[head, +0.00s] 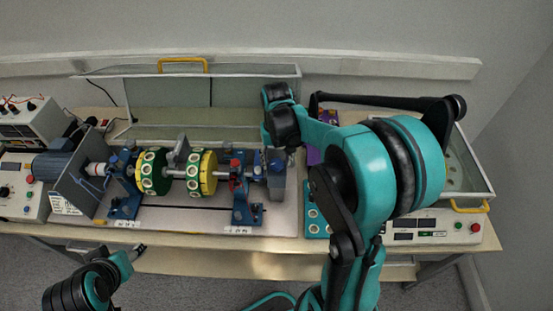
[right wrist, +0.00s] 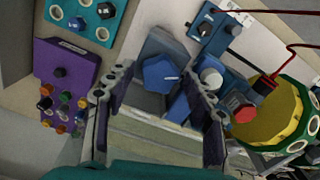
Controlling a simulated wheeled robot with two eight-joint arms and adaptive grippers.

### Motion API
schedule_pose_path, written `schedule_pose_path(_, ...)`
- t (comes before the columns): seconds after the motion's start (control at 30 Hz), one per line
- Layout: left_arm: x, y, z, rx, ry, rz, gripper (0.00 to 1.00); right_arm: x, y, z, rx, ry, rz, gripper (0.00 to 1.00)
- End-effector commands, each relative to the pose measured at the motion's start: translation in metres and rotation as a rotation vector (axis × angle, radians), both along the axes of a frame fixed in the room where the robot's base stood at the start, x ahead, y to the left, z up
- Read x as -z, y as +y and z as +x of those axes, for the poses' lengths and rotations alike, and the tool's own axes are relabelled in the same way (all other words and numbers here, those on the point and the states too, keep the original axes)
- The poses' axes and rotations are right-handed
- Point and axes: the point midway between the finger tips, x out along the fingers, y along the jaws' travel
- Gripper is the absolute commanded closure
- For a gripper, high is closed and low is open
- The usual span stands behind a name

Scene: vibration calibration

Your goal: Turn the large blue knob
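The large blue knob (right wrist: 161,74) is a faceted blue piece on a grey-blue block in the right wrist view. In the head view the block (head: 276,178) stands at the right end of the shaft rig, with the knob itself mostly hidden by my right gripper. My right gripper (right wrist: 158,88) is open, its two dark fingers to the left and right of the knob. I cannot tell whether either finger touches it. In the head view my right gripper (head: 277,155) is over the block. My left gripper (head: 138,252) is low at the left, before the table's front edge, far from the knob.
The rig has green-and-yellow discs (head: 202,173) and a blue motor (head: 55,165). A red knob (right wrist: 243,110) and a white knob (right wrist: 211,77) are close to my right gripper. A purple panel (right wrist: 66,85) stands left in the wrist view. A clear cover with a yellow handle (head: 182,61) is behind.

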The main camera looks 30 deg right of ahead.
Motion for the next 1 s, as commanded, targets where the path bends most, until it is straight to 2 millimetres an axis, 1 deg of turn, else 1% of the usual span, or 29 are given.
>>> schedule_pose_path(0.27,0.000,0.000,0.000,0.000,0.000,0.000,0.50,-0.001,0.000,0.000,0.000,-0.001,0.000,0.41)
schedule_pose_path(0.37,0.000,0.000,0.000,0.000,0.000,0.000,0.50,-0.006,0.000,0.000,0.000,-0.001,0.000,0.41)
schedule_pose_path(0.47,0.000,0.000,0.000,0.000,0.000,0.000,0.50,-0.019,0.000,0.000,0.000,-0.001,0.000,0.41)
schedule_pose_path(0.7,0.000,0.000,0.000,0.000,0.000,0.000,0.50,-0.072,0.000,0.000,0.000,-0.001,0.000,0.41)
schedule_pose_path(0.8,0.000,0.000,0.000,0.000,0.000,0.000,0.50,-0.092,0.000,0.000,0.000,-0.001,0.000,0.41)
schedule_pose_path(0.9,0.000,0.000,0.000,0.000,0.000,0.000,0.50,-0.106,0.000,0.000,0.000,-0.001,0.000,0.41)
schedule_pose_path(1.0,0.000,0.000,0.000,0.000,0.000,0.000,0.50,-0.115,0.000,0.000,0.000,-0.001,0.000,0.41)
